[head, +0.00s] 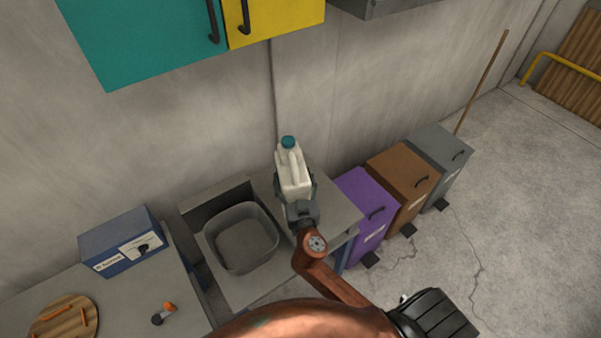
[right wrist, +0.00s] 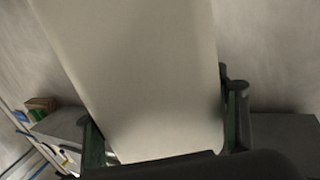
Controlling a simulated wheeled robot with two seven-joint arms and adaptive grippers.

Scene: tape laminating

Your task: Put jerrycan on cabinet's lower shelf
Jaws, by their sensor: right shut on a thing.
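The white jerrycan (head: 291,170) with a teal cap is upright near the wall, over the grey counter right of the sink. My right gripper (head: 297,190) is shut on its sides. In the right wrist view the jerrycan's pale body (right wrist: 140,70) fills the middle, with a finger of the right gripper (right wrist: 165,125) on each side. I cannot tell whether its base touches the counter. Two wall cabinets show at the top of the head view, a teal one (head: 140,40) and a yellow one (head: 275,18); both doors are shut. No open lower shelf is visible. My left gripper is not in view.
A grey sink basin (head: 241,238) sits left of the jerrycan. A blue box (head: 120,242) and a round wooden board (head: 62,318) are on the left worktop. Purple (head: 366,210), brown (head: 402,180) and grey (head: 440,155) bins stand at right.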

